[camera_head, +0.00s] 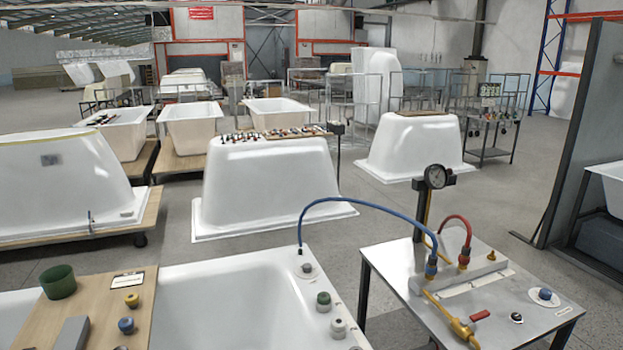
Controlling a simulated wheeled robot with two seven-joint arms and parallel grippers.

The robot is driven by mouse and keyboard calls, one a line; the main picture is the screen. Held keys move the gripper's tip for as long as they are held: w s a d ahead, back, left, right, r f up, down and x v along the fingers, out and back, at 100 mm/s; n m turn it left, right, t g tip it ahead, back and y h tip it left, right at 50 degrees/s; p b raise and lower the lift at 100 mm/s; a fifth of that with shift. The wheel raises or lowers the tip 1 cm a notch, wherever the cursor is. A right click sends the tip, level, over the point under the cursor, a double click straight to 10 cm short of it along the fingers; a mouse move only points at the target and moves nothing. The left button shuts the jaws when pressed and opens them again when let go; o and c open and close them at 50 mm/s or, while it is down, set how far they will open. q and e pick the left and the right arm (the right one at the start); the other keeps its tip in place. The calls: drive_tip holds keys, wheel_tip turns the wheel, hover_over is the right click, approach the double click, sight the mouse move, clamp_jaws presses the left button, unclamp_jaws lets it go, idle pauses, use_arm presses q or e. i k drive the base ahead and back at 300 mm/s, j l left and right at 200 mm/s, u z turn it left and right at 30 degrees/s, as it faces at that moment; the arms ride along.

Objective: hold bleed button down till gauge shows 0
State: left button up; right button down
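A round gauge (436,176) with a dark rim and pale face stands on a post at the back of the metal bench (396,262). Its needle reading is too small to tell. On the bench's right side is a blue-topped button (545,294) on a pale round base. A small black-and-white knob (516,318) sits left of it. I cannot tell from the picture which one is the bleed button. Neither of my grippers shows, and nothing touches the button or knob.
A blue hose (352,201) arches from the open white tub (228,292) to the bench fittings. A red hose (458,218), yellow valve (450,318) and red bar (480,315) are close by. A green cup (58,281) stands on a wooden board (95,312) at left.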

sight(517, 317)
drive_tip(key=z, duration=1.25)
